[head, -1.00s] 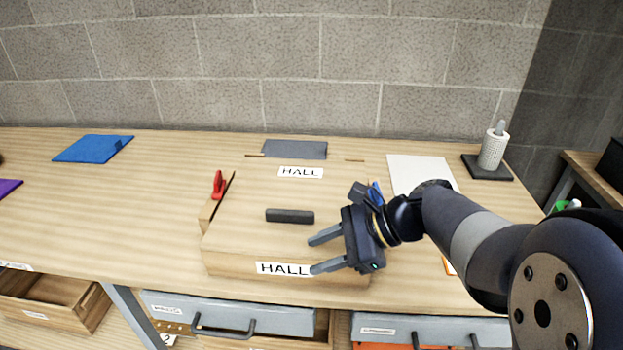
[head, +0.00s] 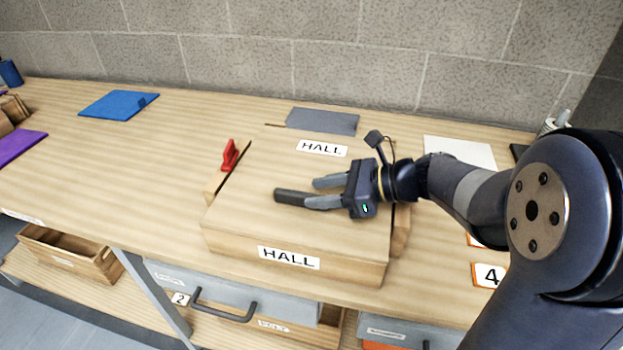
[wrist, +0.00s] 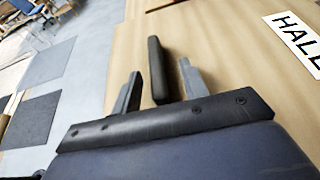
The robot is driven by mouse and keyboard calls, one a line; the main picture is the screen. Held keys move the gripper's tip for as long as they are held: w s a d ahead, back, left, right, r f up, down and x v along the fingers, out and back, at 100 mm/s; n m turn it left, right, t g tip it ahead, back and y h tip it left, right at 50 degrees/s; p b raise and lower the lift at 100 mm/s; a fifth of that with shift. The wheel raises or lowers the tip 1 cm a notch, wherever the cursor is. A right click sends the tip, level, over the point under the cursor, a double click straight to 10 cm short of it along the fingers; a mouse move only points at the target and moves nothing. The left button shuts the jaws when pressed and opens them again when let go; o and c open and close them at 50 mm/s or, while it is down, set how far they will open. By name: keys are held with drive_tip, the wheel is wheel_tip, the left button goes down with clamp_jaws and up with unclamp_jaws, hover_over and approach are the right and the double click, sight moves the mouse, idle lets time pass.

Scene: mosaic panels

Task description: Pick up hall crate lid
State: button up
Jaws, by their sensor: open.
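The hall crate lid (head: 263,218) is a pale wooden panel on top of the crate (head: 330,266), which carries a HALL label (head: 289,257) on its front. The lid also shows in the wrist view (wrist: 215,100). A dark bar handle (head: 291,197) sits on the middle of the lid. My gripper (head: 318,192) is open at the handle's right end. In the wrist view the handle (wrist: 157,68) lies between the two fingers (wrist: 158,88), with a gap to each side. I cannot tell how far down the fingers reach along the handle.
A red clamp-like object (head: 230,155) stands at the crate's left side. A grey sheet (head: 322,121) lies behind it, a blue folder (head: 118,105) at back left, and white paper (head: 461,151) at right.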

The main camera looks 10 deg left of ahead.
sight(305, 194)
drive_tip(key=x, duration=0.4)
drive_tip(key=shift+s+a, duration=0.2)
drive_tip(key=shift+a, duration=0.1)
drive_tip(key=shift+c, duration=0.4)
clamp_jaws()
drive_tip(key=shift+r, duration=0.1)
